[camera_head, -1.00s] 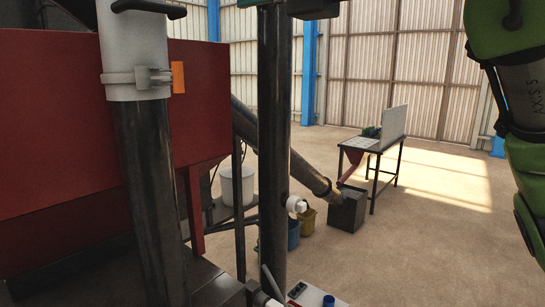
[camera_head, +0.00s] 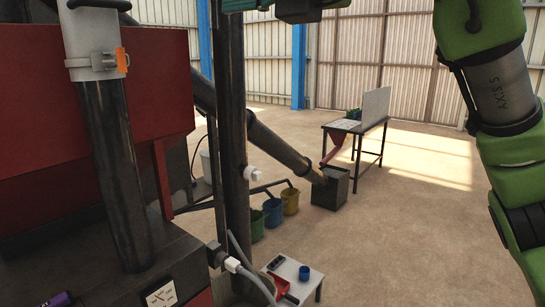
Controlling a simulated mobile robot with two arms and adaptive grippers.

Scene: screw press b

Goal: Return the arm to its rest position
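My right arm (camera_head: 507,120), green with dark joints and "AXIS 5" lettering on a grey link, hangs along the right side of the head view. Its gripper is outside the picture. No part of my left arm or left gripper can be made out. The screw press stands at the left, with a red housing (camera_head: 40,105), a dark vertical pipe with a white collar (camera_head: 93,40) and an orange clip (camera_head: 121,61).
A slanted pipe (camera_head: 270,140) leads to a dark square bin (camera_head: 331,188). Green, blue and yellow buckets (camera_head: 290,200) stand beside it. A small white table (camera_head: 296,273) is in front, and a dark-legged table (camera_head: 344,124) stands behind. Open floor lies at the right.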

